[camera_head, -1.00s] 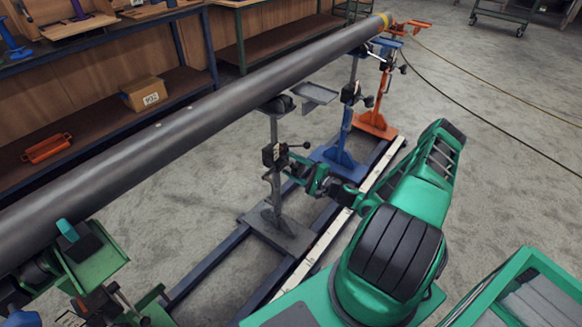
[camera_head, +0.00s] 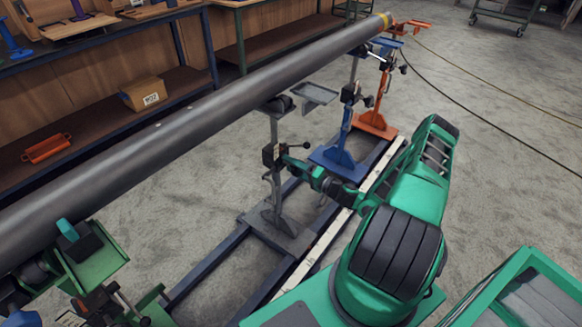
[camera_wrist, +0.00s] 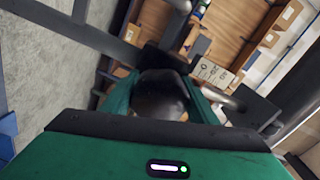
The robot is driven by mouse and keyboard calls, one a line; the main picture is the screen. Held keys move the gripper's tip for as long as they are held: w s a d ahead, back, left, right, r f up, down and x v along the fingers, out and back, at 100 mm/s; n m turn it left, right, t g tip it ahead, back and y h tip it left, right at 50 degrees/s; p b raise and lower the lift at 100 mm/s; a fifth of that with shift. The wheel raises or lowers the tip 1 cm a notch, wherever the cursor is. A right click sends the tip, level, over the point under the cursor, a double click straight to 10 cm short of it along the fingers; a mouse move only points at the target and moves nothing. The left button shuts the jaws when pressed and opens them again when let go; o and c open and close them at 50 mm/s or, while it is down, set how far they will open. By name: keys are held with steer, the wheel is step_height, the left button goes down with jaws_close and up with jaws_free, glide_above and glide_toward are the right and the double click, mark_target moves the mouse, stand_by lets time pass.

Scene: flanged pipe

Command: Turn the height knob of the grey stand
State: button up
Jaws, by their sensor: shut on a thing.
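The grey stand (camera_head: 276,190) is upright under the long pipe (camera_head: 170,132), its base plate on the dark rails. A dark clamp block (camera_head: 268,155) with a short lever (camera_head: 297,145) sits halfway up its post. My gripper (camera_head: 287,161) reaches this block from the right. In the wrist view, my green fingers (camera_wrist: 162,98) stand either side of the dark rounded height knob (camera_wrist: 160,92) and are shut on it. The knob is mostly hidden by my gripper in the head view.
A blue stand (camera_head: 341,150) and an orange stand (camera_head: 378,110) are farther along the pipe. A green stand (camera_head: 98,262) is at the near left. A shelf bench (camera_head: 110,125) runs behind the pipe. Open floor lies to the right, with cables crossing it.

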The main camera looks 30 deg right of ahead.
steer(key=shift+s+f, duration=0.1)
steer(key=shift+f, duration=0.15)
stand_by(0.3)
steer(key=o, duration=0.9)
steer(key=shift+c, duration=0.2)
steer(key=shift+o, duration=0.9)
steer(key=shift+r, duration=0.1)
steer(key=v, duration=1)
steer(key=shift+s+d, duration=0.2)
steer(key=shift+s, duration=0.1)
